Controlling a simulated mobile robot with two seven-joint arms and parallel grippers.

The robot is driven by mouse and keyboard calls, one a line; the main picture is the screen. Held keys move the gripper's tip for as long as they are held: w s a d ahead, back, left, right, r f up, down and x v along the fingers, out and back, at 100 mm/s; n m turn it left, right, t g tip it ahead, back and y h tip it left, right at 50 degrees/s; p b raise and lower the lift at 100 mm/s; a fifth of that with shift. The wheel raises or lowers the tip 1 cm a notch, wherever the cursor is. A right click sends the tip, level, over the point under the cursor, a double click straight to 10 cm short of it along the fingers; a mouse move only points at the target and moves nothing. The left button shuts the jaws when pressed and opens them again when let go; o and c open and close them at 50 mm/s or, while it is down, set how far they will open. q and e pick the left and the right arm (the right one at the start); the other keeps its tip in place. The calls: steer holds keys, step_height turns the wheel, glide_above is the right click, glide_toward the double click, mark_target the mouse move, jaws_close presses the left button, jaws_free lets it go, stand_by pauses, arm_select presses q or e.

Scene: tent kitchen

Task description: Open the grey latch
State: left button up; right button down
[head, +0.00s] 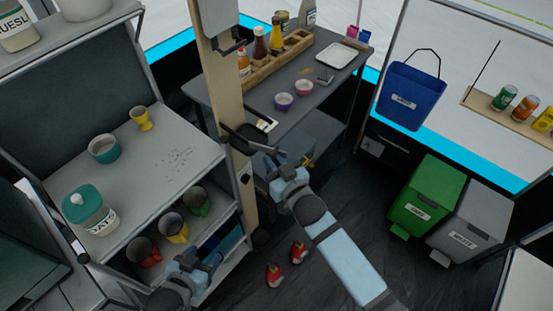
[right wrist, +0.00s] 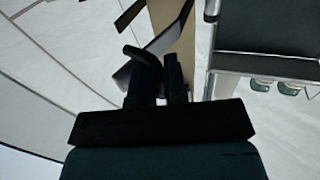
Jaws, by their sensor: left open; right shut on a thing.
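The grey latch (head: 243,137) is a dark piece on the side of the wooden post in the head view, beside the lower shelf unit. My right gripper (head: 268,157) is at it, with its arm coming up from the lower right. In the right wrist view my right gripper (right wrist: 157,82) is shut on the dark grey latch piece (right wrist: 166,42), in front of the post. The fingers hide part of the latch. My left gripper (head: 212,262) is low in front of the shelf, open and apart from the latch; its fingertips are small and hard to make out.
The wooden post (head: 226,80) stands between the shelf unit (head: 180,160) and a dark table (head: 310,60) with bottles and bowls. Cups stand on the shelves near my left gripper. Green (head: 425,195) and grey bins (head: 480,215) stand right.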

steer(key=shift+s+a+r, duration=0.25)
steer(key=shift+a+r, duration=0.15)
stand_by(0.5)
steer(key=c, duration=1.3)
jaws_free()
steer(key=shift+c, duration=0.2)
steer(key=shift+o, duration=0.6)
steer(key=shift+w+d, duration=0.1)
